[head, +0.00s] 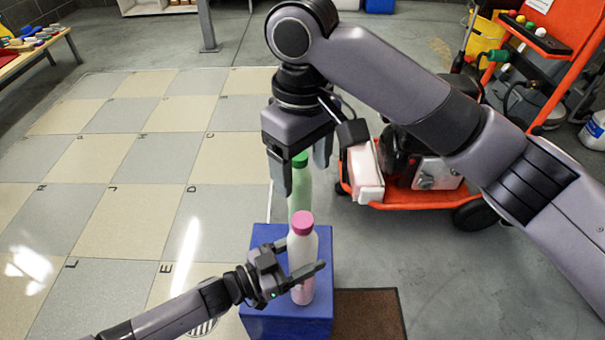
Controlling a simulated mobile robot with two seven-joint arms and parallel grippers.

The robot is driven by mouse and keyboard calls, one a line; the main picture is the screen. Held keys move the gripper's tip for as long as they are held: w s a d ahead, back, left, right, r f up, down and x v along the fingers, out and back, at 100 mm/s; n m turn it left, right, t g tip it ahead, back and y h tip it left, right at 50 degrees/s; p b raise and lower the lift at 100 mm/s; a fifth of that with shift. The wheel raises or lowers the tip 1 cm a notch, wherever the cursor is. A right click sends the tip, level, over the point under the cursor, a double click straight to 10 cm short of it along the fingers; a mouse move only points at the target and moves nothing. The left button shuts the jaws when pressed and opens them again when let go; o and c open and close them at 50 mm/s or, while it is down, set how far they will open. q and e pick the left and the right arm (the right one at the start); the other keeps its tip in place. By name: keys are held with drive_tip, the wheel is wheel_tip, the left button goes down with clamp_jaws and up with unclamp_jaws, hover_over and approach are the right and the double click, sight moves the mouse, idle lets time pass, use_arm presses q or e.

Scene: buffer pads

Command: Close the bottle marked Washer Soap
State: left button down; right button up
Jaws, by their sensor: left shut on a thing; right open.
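A white bottle (302,243) with a pinkish lower part and a pink cap (302,222) stands upright on a blue box (262,316). My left gripper (303,264) is shut on this bottle's body, one finger across its front. A green bottle (298,194) with a green cap (300,159) stands behind it, partly hidden by the white bottle and my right gripper. My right gripper (303,177) is open, pointing down, with its fingers on either side of the green bottle's top. I cannot tell whether they touch it. I can read no label, so I cannot tell which bottle is Washer Soap.
A brown mat (368,312) lies right of the blue box. An orange cart (412,197) with a machine stands behind it to the right. A yellow bucket (484,42) is at the back right. The tiled floor (130,185) on the left is clear.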

use_arm(q)
drive_tip(key=shift+c, duration=0.4)
unclamp_jaws()
drive_tip(key=p+v, duration=0.2)
drive_tip(key=v, duration=0.5)
